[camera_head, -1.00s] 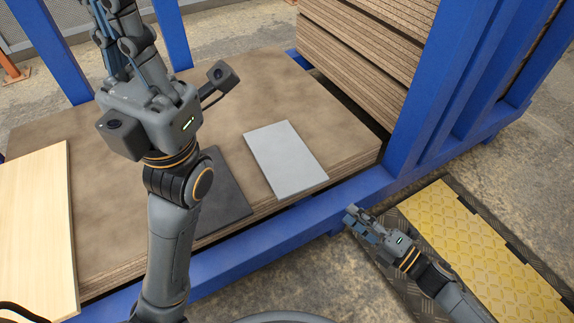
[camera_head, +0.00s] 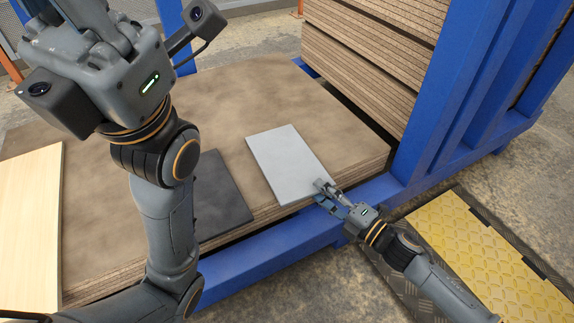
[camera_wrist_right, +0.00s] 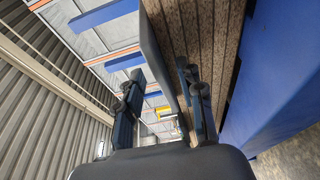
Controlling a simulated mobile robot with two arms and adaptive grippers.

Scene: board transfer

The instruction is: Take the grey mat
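The grey mat (camera_head: 283,158), a thin light grey sheet, lies flat on the brown board stack, with its near edge at the stack's front. My right gripper (camera_head: 322,193) is at the mat's near right corner. In the right wrist view, the fingers of this gripper (camera_wrist_right: 160,88) are apart, with the grey mat (camera_wrist_right: 158,45) seen nearly edge-on between them; I cannot tell whether they touch it. My left gripper (camera_head: 92,22) is raised at the upper left, its fingertips cut off by the picture's top edge.
A dark grey sheet (camera_head: 222,205) lies left of the mat, partly behind my left arm. A pale wooden board (camera_head: 28,215) lies at far left. A blue frame rail (camera_head: 265,253) runs along the front. Stacked boards (camera_head: 375,50) and blue posts stand behind right.

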